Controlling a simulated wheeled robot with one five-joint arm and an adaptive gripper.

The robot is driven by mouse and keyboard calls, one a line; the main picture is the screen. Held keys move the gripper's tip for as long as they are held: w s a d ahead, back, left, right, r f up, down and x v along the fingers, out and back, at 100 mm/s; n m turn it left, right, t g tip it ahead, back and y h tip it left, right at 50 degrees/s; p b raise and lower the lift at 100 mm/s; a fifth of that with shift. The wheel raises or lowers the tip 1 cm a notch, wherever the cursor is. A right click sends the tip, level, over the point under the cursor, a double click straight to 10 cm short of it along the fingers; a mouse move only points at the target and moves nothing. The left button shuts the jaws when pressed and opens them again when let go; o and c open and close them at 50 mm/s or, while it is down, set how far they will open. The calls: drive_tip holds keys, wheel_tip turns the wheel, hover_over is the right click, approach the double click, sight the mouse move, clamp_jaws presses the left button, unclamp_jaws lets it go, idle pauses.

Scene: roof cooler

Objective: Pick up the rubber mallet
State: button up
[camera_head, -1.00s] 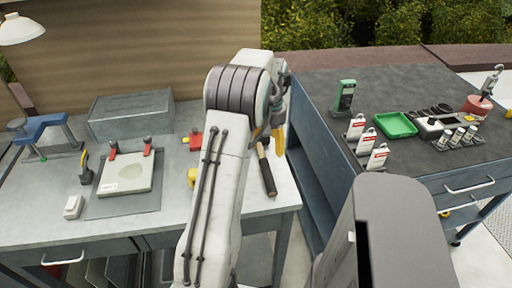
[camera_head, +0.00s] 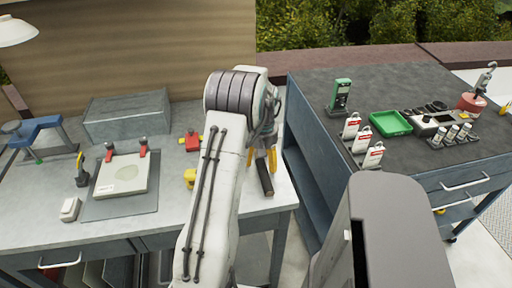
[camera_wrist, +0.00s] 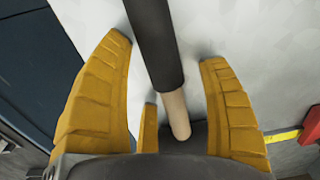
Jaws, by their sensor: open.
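The rubber mallet lies near the right end of the grey workbench (camera_head: 225,207), with its black grip (camera_head: 265,180) pointing toward the bench's front. In the wrist view the black grip (camera_wrist: 155,40) and a short pale wooden shaft (camera_wrist: 177,115) run between my yellow fingers. The mallet's head cannot be made out. My gripper (camera_head: 262,158) is open over the handle; in the wrist view its fingers (camera_wrist: 166,50) are on both sides of the handle with gaps. My arm hides part of the bench.
Red (camera_head: 191,141) and yellow (camera_head: 190,178) items lie left of the mallet. A fixture plate (camera_head: 121,173) and a grey box (camera_head: 128,117) stand farther left. A dark cart (camera_head: 400,85) holding several items is at the right.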

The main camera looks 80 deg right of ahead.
drive_tip(key=shift+f, duration=0.1)
drive_tip(key=c, duration=1.4)
